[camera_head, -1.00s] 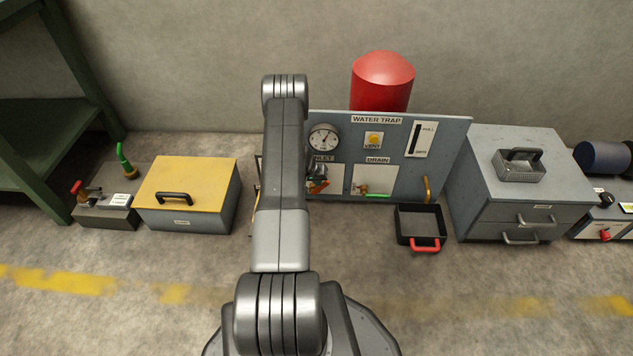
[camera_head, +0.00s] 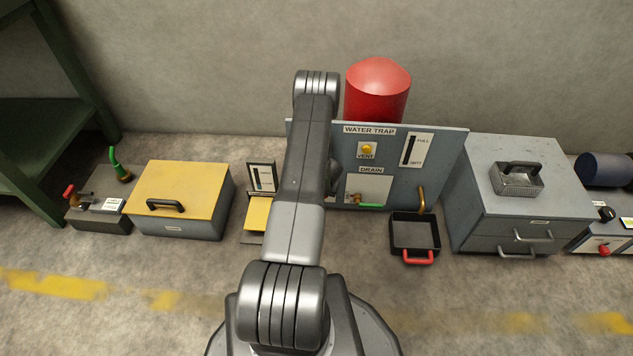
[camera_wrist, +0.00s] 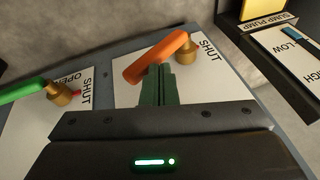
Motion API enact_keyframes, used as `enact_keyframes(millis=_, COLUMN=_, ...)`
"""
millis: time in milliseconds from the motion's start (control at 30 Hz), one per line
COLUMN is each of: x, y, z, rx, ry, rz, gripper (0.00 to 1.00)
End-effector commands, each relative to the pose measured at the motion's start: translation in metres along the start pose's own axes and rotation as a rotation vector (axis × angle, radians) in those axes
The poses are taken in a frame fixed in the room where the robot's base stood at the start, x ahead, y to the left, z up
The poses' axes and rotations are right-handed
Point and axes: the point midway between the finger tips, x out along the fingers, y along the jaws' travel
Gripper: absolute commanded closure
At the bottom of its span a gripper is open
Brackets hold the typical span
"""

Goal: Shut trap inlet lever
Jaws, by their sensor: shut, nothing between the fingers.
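In the wrist view, the orange inlet lever (camera_wrist: 155,58) sits on a brass hub (camera_wrist: 188,53) on a white plate (camera_wrist: 213,88). The word SHUT is printed beside the hub. The lever's free end slants down and left, away from that word. My gripper (camera_wrist: 158,70) is shut and empty. Its dark green fingertips overlap the lever's lower edge near mid-length; I cannot tell whether they touch it. In the head view, my arm hides the inlet lever and gripper. The water trap panel (camera_head: 400,165) stands behind my arm.
The green drain lever (camera_wrist: 22,92) is left of the inlet plate in the wrist view; it also shows in the head view (camera_head: 370,206). The sump pump unit (camera_wrist: 262,18) is at the right. A black tray with a red handle (camera_head: 418,254) lies before the panel.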

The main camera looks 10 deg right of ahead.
Motion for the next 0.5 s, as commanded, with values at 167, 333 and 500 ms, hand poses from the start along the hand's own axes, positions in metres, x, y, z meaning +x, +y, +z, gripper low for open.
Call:
enact_keyframes(millis=167, x=0.003, y=0.011, z=0.004, rx=0.009, ry=-0.001, rz=-0.021, gripper=1.0)
enact_keyframes(millis=333, x=0.011, y=0.022, z=0.005, rx=0.007, ry=-0.001, rz=-0.02, gripper=1.0)
enact_keyframes(millis=500, x=0.019, y=0.029, z=0.007, rx=0.008, ry=-0.001, rz=-0.02, gripper=1.0)
